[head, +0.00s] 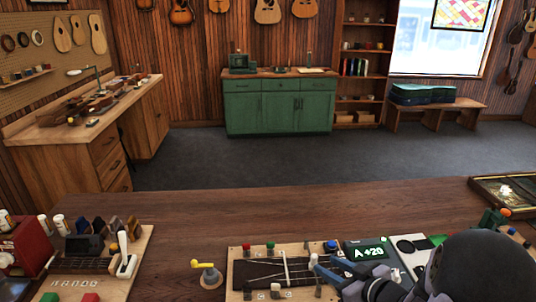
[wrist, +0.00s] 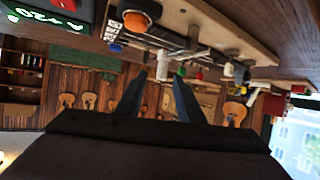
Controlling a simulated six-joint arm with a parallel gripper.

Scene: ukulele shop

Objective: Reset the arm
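My gripper (head: 322,268) is low at the right of the head view, over or beside the right part of a light wooden board (head: 238,268) with strings and coloured knobs. My dark rounded arm covers the lower right corner. In the wrist view, which looks upside down, the two dark blue fingers of my gripper (wrist: 159,84) stand apart with a gap between them. Whether a fingertip touches the board cannot be told.
A display reading "A +20" (head: 366,252) stands right of the board. A second board (head: 128,273) with a white-handled lever and a red box (head: 30,245) are at left. A glass-topped case (head: 508,192) is at right. The bench's back middle is clear.

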